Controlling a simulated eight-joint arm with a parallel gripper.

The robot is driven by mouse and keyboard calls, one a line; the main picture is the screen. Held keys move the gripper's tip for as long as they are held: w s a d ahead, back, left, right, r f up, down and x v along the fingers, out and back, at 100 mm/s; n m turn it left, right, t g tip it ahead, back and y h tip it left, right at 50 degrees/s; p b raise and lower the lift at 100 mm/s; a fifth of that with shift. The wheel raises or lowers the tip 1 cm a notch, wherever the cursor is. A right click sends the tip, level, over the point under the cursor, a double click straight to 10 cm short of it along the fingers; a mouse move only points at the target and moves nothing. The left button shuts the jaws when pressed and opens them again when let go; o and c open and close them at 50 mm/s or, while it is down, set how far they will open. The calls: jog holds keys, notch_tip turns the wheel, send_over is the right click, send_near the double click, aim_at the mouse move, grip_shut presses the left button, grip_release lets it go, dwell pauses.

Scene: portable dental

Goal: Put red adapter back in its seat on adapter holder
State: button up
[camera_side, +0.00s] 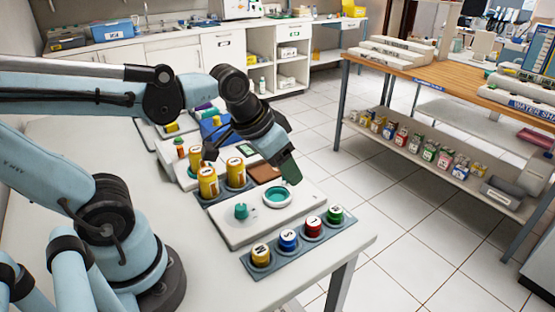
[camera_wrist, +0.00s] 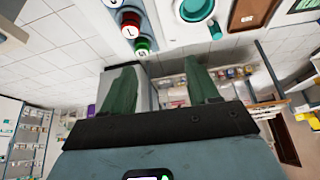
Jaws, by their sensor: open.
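The likely red adapter (camera_side: 313,226) is a red cylinder with a pale lettered top. It stands upright in a row on a dark grey holder (camera_side: 281,263) at the table's front edge, between a blue one (camera_side: 288,239) and a green one (camera_side: 335,214), with a yellow one (camera_side: 260,254) at the left end. In the wrist view the red one (camera_wrist: 129,22) and green one (camera_wrist: 141,46) show at the top. My gripper (camera_side: 290,171) is above and behind the holder, apart from the row. In the wrist view its green fingers (camera_wrist: 162,78) are open with nothing between them.
A white unit (camera_side: 240,236) with a teal knob (camera_side: 241,211) and teal-rimmed bowl (camera_side: 278,197) lies behind the row. A wooden-topped bench (camera_side: 420,70) is across the tiled floor. The table's front left is clear.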

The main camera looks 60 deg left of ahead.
jog(key=shift+s+a+f+n+t, duration=0.35)
jog(key=shift+s+a+t, duration=0.2)
jog(key=shift+t, duration=0.25)
dwell(0.9)
